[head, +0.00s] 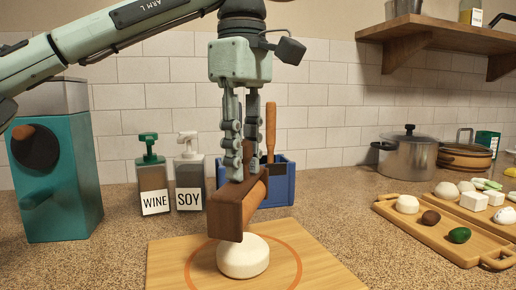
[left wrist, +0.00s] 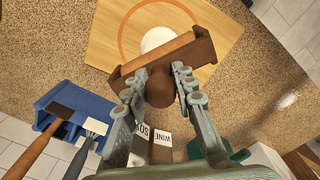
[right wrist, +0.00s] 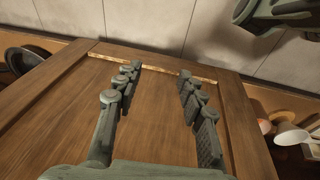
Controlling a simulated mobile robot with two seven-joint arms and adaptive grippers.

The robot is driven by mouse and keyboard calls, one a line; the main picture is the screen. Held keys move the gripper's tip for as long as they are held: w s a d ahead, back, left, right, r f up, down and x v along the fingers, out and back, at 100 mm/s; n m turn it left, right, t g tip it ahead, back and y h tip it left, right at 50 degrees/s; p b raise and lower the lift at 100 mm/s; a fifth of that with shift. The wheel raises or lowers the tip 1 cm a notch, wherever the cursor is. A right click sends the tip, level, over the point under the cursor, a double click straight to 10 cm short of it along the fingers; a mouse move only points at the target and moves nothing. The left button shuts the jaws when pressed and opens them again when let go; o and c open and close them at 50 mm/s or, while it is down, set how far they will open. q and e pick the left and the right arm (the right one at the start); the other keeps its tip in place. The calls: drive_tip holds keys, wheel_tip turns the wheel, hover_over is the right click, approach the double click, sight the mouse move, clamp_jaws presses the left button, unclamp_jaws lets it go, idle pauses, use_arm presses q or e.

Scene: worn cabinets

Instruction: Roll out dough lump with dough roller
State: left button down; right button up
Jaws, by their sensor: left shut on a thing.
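The white, round dough lump (head: 244,262) sits inside the orange ring on the wooden board (head: 172,258); part of it also shows in the left wrist view (left wrist: 157,39). My left gripper (head: 243,172) is shut on the stubby round handle of the brown dough roller (head: 228,214). In the left wrist view, the roller (left wrist: 200,50) partly covers the dough. The roller's lower edge overlaps the dough's top in the head view; I cannot tell whether they touch. My right gripper (right wrist: 158,75) is open and empty in front of a brown wooden panel (right wrist: 150,120), outside the head view.
WINE (head: 153,185) and SOY (head: 189,180) dispensers and a blue utensil holder (head: 280,183) stand behind the board. A teal machine (head: 60,190) is at left. A food tray (head: 425,235) and steel pot (head: 407,158) are at right. Counter between board and tray is clear.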

sight(250, 178)
use_arm(q)
drive_tip(key=w+a+f+b, duration=0.1)
drive_tip(key=a+f, duration=0.2)
drive_tip(key=s+d+p, duration=0.2)
drive_tip(key=d, duration=0.4)
use_arm(e)
drive_tip(key=shift+g, duration=0.3)
drive_tip(key=shift+s+d+f, duration=0.2)
drive_tip(key=shift+s+f, duration=0.45)
drive_tip(key=shift+f, duration=0.3)
drive_tip(key=shift+s+d+f, duration=0.15)
drive_tip(key=shift+s+f, duration=0.45)
drive_tip(key=shift+f, duration=0.35)
use_arm(q)
drive_tip(key=shift+d+f, duration=0.1)
drive_tip(key=shift+f, duration=0.45)
use_arm(e)
drive_tip(key=shift+f, duration=0.25)
use_arm(q)
drive_tip(key=shift+w+a, duration=0.15)
drive_tip(key=shift+a, duration=0.4)
drive_tip(key=shift+w+a, duration=0.15)
drive_tip(key=shift+a, duration=0.4)
drive_tip(key=shift+w+a+f, duration=0.1)
drive_tip(key=shift+w+a, duration=0.1)
drive_tip(key=shift+a, duration=0.4)
drive_tip(key=shift+w+a+f, duration=0.1)
drive_tip(key=shift+w+a, duration=0.1)
drive_tip(key=shift+a, duration=0.35)
